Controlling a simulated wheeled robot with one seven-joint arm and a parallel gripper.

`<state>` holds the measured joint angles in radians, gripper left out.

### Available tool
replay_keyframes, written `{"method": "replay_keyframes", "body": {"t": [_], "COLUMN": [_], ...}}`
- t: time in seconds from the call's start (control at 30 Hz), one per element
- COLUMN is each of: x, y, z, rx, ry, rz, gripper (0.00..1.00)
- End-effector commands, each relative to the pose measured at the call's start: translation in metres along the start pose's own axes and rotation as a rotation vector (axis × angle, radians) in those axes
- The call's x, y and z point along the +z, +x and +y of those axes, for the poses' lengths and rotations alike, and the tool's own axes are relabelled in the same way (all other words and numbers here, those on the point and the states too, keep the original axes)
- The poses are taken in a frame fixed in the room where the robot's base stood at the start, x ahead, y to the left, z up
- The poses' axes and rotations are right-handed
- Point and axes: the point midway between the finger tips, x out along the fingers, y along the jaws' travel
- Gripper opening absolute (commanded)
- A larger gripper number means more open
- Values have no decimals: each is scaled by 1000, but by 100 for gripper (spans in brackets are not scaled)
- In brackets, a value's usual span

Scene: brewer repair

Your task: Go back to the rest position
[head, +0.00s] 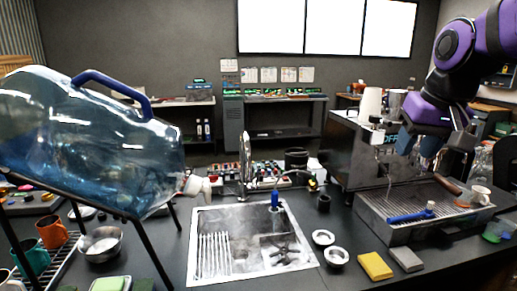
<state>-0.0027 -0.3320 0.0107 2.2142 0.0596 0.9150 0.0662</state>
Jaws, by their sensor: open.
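My gripper (419,147) is raised at the upper right, at the end of my purple and black arm. Its jaws are open, with bluish fingertips pointing down, and I see nothing held between them. It appears above or in front of the espresso machine (345,150), over the drip tray (398,232); the exact distance is hard to tell. A blue-handled tool (411,214) lies on the tray grate below the gripper. The arm hides part of the machine's right side.
A large blue water jug (85,135) lies tilted on a stand at left. A sink (195,270) is set in the dark counter. A yellow sponge (375,266), a grey block (406,259) and a white cup (480,196) are at right. Shelves stand behind.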

Motion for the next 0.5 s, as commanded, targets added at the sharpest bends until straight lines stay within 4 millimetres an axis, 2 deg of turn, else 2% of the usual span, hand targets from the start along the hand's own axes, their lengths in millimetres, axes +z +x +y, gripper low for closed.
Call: {"method": "replay_keyframes", "body": {"t": [0.03,0.3,0.5], "x": [18,101,142], "y": [-8,-23,-22], "z": [3,16,23], "rx": [3,25,36], "ry": [-9,-57,-82], "rz": [17,79,110], "gripper": [40,40,40]}}
